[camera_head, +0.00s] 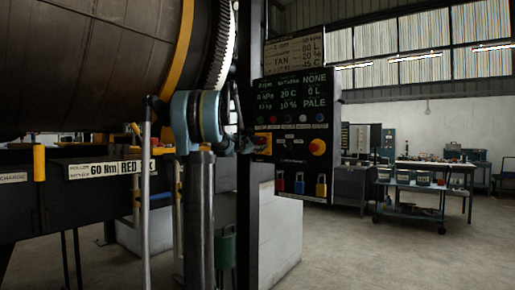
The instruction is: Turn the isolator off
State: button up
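A dark control panel (295,130) stands upright right of the drum. On its left edge a yellow plate with a red-orange part (263,144), which looks like the isolator, is partly covered by a dark post. Its handle position is too small to tell. A round red knob on yellow (317,147) sits on the panel's right. Red (280,182), blue (299,185) and yellow (321,187) padlock-shaped items are along the bottom. A blue jointed part, apparently my arm, stands left of the panel. I cannot clearly pick out my gripper's fingertips among the dark parts at its right end.
A large dark drum (90,65) with a toothed ring fills the upper left. Below it is a dark beam (60,185) with labels. A pale block (285,238) stands below the panel. A blue trolley (412,205) and benches stand at right; the right foreground floor is clear.

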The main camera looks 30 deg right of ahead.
grip_shut()
jog(key=shift+m, duration=0.4)
jog(key=m, duration=0.3)
jog(key=shift+m, duration=0.4)
jog(key=m, duration=0.4)
jog(key=shift+f+m, duration=0.1)
jog(key=shift+m, duration=0.2)
jog(key=m, duration=0.4)
jog(key=shift+s, duration=0.1)
jog(key=m, duration=0.4)
jog(key=shift+m, duration=0.6)
